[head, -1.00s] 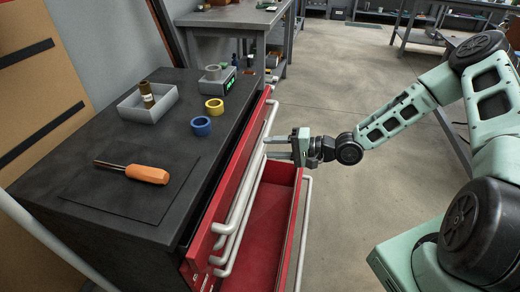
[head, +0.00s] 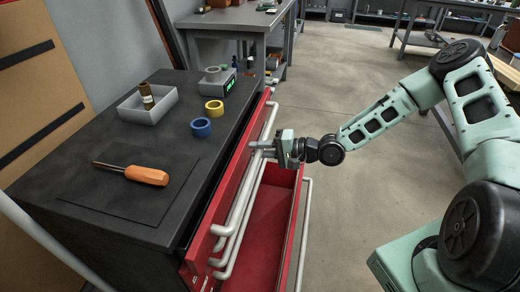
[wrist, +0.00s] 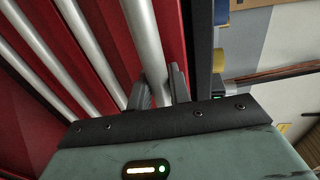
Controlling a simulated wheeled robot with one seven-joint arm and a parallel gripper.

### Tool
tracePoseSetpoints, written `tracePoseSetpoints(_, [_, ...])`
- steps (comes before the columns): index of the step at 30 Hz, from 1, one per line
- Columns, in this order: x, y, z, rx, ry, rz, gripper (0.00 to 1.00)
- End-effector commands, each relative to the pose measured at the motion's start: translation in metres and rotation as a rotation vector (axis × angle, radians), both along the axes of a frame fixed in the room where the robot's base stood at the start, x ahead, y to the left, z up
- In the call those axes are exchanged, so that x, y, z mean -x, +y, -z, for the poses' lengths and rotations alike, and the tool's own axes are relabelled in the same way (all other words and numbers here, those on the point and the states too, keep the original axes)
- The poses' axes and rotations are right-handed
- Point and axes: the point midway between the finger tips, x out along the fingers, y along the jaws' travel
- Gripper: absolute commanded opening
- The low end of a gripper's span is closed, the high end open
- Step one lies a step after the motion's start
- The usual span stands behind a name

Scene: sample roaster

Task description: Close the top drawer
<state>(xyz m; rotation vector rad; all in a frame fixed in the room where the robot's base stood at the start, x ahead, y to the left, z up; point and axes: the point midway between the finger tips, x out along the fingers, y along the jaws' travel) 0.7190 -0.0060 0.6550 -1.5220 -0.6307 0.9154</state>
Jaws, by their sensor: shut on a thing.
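The tool cabinet has a red top drawer (head: 203,240) that stands slightly out from the dark cabinet top, with a narrow gap behind its front. Its long pale bar handle (head: 236,205) runs along that front. My gripper (head: 262,148) is at the far part of this handle, shut on it. In the wrist view, the two dark fingers of my gripper (wrist: 160,90) sit one on each side of the handle bar (wrist: 143,40). The fingertips are partly hidden behind the bar in the head view.
A lower drawer (head: 265,222) is pulled far out, empty and red inside, below my gripper. On the cabinet top are an orange-handled screwdriver (head: 147,175), a grey bin (head: 147,112), blue tape (head: 201,127) and yellow tape (head: 214,110). The floor (head: 345,220) right of the drawers is clear.

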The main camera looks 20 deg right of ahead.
Motion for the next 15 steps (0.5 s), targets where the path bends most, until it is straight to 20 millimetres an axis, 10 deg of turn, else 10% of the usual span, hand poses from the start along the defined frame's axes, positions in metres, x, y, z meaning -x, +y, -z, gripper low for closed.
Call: tracePoseSetpoints(15, [-0.025,0.036,0.000,-0.001,-0.001,0.001,0.00])
